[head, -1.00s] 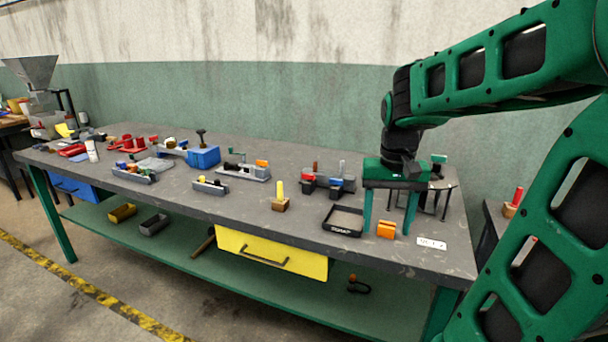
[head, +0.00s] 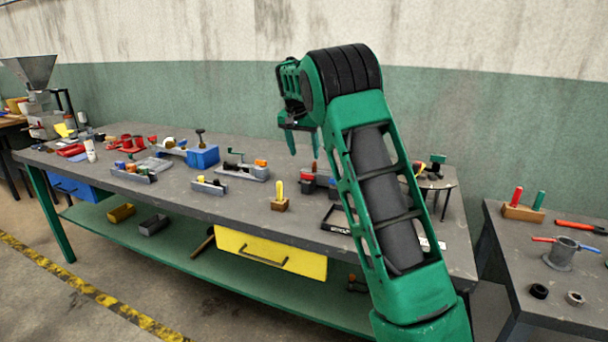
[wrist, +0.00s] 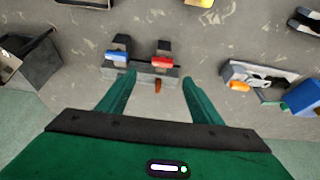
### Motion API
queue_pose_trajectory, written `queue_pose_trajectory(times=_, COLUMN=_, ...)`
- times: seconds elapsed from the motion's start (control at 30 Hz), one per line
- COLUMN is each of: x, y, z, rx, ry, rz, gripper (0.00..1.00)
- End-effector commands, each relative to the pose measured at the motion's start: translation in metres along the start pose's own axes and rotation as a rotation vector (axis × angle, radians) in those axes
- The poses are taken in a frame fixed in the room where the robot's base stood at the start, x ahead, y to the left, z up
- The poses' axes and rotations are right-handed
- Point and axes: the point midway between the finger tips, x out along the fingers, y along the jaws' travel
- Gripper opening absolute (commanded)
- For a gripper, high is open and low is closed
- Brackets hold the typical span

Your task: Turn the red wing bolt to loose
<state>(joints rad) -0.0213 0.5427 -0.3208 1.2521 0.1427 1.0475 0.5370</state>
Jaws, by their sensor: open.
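A red winged piece, which looks like the red wing bolt (wrist: 163,60), sits on a dark fixture (wrist: 143,69) beside a blue one (wrist: 116,57). In the head view, the red piece (head: 308,178) is near the middle right of the bench, left of my forearm. My gripper (head: 304,143) is open and empty, pointing down in the air above and behind that fixture. In the wrist view, my fingers (wrist: 158,82) stand wide apart, with the red piece a little beyond the tips, towards the right finger. Nothing touches the fingers. The bolt's exact angle is too small to tell.
A yellow-handled block (head: 279,198) stands in front left of the fixture. A crank fixture (head: 245,171) and a blue box (head: 203,156) are farther left. A black tray (head: 337,220) is partly hidden by my arm. A second bench (head: 520,285) stands at right.

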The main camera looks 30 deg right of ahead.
Motion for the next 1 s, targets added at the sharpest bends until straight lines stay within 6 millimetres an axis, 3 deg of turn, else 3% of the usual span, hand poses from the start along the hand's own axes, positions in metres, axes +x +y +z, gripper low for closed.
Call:
queue_pose_trajectory(times=0.27, x=0.024, y=-0.007, z=-0.002, rx=0.001, ry=0.005, rz=0.0, gripper=0.59)
queue_pose_trajectory(times=0.7, x=0.095, y=-0.006, z=-0.002, rx=0.001, ry=0.005, rz=0.0, gripper=0.59)
queue_pose_trajectory(times=1.0, x=0.11, y=-0.007, z=-0.002, rx=0.001, ry=0.006, rz=-0.002, gripper=0.59)
